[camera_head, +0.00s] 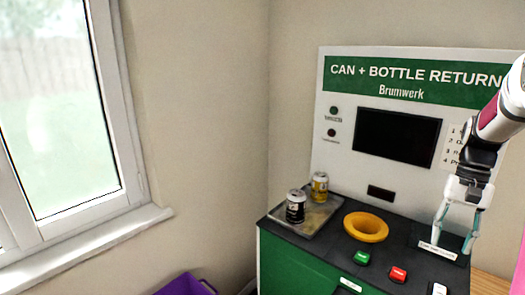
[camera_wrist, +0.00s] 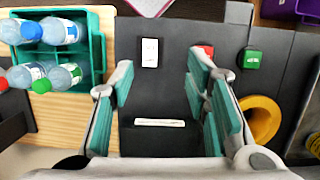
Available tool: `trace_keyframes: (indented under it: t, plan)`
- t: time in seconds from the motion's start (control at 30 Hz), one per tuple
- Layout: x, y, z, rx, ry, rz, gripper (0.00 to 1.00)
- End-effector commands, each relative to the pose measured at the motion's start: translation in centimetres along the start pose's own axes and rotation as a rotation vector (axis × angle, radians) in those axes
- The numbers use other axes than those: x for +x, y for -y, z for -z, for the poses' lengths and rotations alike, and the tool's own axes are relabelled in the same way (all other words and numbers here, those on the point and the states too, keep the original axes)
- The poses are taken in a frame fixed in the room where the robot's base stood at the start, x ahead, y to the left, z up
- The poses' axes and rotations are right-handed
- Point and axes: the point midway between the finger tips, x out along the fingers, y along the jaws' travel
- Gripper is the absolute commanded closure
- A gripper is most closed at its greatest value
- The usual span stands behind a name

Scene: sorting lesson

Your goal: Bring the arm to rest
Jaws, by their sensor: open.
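My gripper (camera_head: 453,242) hangs at the right end of the black counter of the can and bottle return machine, fingers pointing down. It is open, and nothing shows between its teal-padded fingers in the wrist view (camera_wrist: 160,78). A small white label strip (camera_head: 438,251) lies on the counter by the fingers. It also shows between them in the wrist view (camera_wrist: 160,122). Whether the fingertips touch the counter I cannot tell. My arm reaches in from the right edge of the head view.
The machine's upright panel (camera_head: 345,150) stands behind the counter. Two cans, black (camera_head: 295,206) and yellow (camera_head: 319,187), stand on a metal tray (camera_head: 322,215) beside a yellow ring (camera_head: 366,227). Green (camera_head: 362,257) and red (camera_head: 398,274) buttons sit in front. A teal crate (camera_wrist: 97,50) holds several bottles.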

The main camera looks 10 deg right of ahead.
Motion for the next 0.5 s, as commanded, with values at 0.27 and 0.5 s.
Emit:
trace_keyframes:
  t: [0.27, 0.5]
  plan:
    - [-5.2, 7.6, -8.7, -0.215, -0.195, -0.024, 0.57]
    - [-6.9, 11.6, -17.3, -0.412, -0.362, -0.017, 0.57]
